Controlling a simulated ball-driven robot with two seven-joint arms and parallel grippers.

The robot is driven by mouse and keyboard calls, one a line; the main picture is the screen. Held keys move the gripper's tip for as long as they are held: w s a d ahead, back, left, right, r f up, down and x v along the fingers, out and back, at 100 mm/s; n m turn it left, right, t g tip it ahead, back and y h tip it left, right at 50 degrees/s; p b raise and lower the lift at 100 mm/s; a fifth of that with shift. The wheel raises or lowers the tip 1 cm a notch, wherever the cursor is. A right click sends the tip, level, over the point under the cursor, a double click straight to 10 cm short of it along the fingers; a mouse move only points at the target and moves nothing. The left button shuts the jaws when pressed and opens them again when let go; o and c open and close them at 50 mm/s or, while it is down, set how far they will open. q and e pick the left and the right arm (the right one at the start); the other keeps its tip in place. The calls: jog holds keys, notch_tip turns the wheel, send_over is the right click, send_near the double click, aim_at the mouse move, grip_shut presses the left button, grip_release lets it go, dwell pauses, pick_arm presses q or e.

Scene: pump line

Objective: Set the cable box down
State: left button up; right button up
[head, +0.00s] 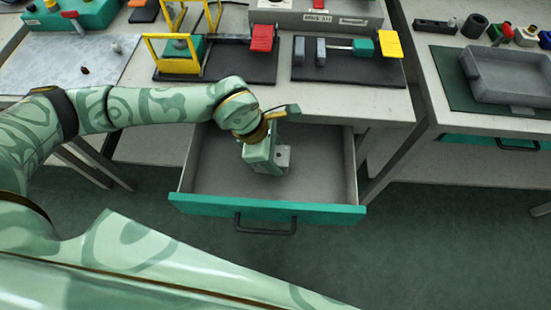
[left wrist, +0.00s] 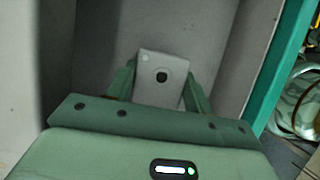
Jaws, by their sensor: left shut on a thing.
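The cable box, a small grey box with a dark round hole in its face (left wrist: 161,78), is between the two fingers of my left gripper (left wrist: 160,90) in the left wrist view. In the head view the box (head: 283,157) shows just past the gripper (head: 275,160), which points down into an open drawer (head: 325,170). The gripper is shut on the box. I cannot tell whether the box touches the drawer floor. The drawer has grey walls and a green front (head: 330,212) with a dark handle. My right gripper is not in view.
The workbench (head: 375,105) above the drawer carries dark mats with a yellow-framed fixture (head: 180,60) and a device with a yellow plate (head: 390,44). A grey tray (head: 510,78) sits on the right bench. The drawer around the box looks empty.

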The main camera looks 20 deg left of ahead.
pick_arm(q)
notch_tip(320, 180, down, 3)
jog(key=shift+a+f+b, duration=0.1)
jog(key=shift+f+b, duration=0.05)
jog(key=shift+b, duration=0.5)
jog(key=shift+r, duration=0.2)
jog(key=shift+f, duration=0.15)
jog(key=o, duration=1)
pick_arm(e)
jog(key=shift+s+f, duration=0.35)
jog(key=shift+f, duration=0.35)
pick_arm(q)
jog(key=p+v, duration=0.4)
jog(key=v, duration=0.8)
jog(key=shift+r+p, duration=0.2)
jog(key=shift+p, duration=0.2)
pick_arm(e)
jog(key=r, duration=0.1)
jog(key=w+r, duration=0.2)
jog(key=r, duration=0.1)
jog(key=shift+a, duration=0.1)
